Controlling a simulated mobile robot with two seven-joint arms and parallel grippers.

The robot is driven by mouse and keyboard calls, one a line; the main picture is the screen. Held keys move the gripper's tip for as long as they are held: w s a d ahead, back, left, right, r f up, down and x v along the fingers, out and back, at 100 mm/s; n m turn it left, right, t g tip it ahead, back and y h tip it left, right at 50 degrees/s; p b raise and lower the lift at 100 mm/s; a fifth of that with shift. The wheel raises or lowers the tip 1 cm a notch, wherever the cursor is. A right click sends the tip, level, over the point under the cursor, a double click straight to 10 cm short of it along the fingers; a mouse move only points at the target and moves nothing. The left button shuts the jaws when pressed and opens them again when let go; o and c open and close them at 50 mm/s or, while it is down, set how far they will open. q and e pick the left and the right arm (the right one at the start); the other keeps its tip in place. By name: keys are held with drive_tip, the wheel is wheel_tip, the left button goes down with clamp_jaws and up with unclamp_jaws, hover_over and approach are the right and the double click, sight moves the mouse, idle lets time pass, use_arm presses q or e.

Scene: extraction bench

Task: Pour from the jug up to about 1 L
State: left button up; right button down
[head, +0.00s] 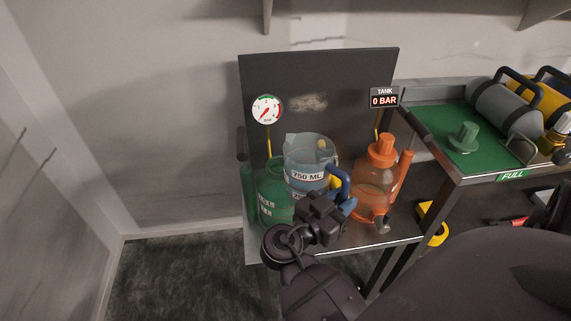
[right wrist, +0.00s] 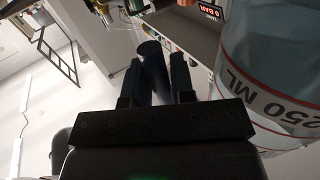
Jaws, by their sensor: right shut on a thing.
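The clear jug (head: 304,155) has a red-and-white 750 ML label and a blue handle (head: 341,180). It looks about upright on the bench's left half, partly overlapping a green bottle (head: 270,188). Its base is hidden, so I cannot tell whether it touches the bench. My right gripper (head: 338,196) is shut on the jug handle. In the right wrist view the fingers (right wrist: 166,78) flank the dark handle, and the jug wall (right wrist: 270,75) reads 250 ML at right. I cannot make out the liquid level. My left gripper is not in view.
An orange vessel (head: 373,186) with a side tube stands right of the jug. A round gauge (head: 267,109) and a TANK 0 BAR display (head: 384,98) are on the dark back panel (head: 345,75). A green FULL tray (head: 440,127) with cylinders is at right.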

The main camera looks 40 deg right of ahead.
drive_tip(key=shift+t, duration=0.5)
drive_tip(key=shift+w+a+r+p, duration=0.1)
drive_tip(key=shift+w+r+p, duration=0.2)
drive_tip(key=shift+r, duration=0.3)
drive_tip(key=shift+w+a+r+p, duration=0.15)
drive_tip(key=shift+w+r+p, duration=0.2)
drive_tip(key=shift+r, duration=0.25)
drive_tip(key=shift+w+a+r+p, duration=0.1)
drive_tip(key=shift+w+r+p, duration=0.2)
drive_tip(key=shift+r, duration=0.3)
